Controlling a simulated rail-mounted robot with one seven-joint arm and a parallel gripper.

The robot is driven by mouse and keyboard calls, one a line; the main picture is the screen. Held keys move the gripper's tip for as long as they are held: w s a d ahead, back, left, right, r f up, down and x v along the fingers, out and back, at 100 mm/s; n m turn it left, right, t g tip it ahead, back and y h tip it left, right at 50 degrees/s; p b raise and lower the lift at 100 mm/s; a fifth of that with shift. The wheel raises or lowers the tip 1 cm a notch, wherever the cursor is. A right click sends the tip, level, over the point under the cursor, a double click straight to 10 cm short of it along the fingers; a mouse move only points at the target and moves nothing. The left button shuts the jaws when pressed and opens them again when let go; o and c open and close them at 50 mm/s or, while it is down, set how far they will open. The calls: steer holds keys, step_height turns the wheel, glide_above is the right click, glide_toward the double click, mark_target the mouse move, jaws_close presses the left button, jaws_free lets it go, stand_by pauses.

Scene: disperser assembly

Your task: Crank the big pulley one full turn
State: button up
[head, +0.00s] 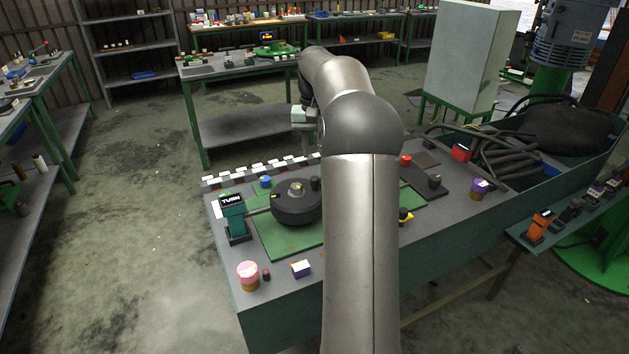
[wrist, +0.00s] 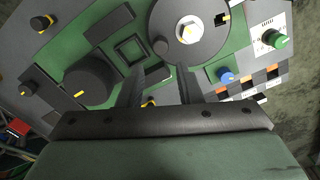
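The big pulley (head: 298,208) is a dark round disc with a silver hub on the green plate of the bench. It also shows at the top of the wrist view (wrist: 197,50), with a dark upright crank knob (wrist: 160,46) near its rim. The knob stands beside the hub in the head view (head: 315,184). My gripper (wrist: 160,72) is open and empty. Its two fingers point toward the knob, which appears beyond the tips, not between them. In the head view my gripper (head: 305,148) hangs behind and above the pulley, partly hidden by my arm.
A teal TURN sign (head: 233,215) stands left of the pulley. A smaller dark pulley (wrist: 88,84) and a square block (wrist: 130,50) lie nearby. My arm hides the bench's middle.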

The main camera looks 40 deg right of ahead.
mark_target(315, 178)
step_height(315, 178, down, 10)
steer(key=shift+f+p, duration=0.2)
steer(key=shift+p, duration=0.3)
jaws_close()
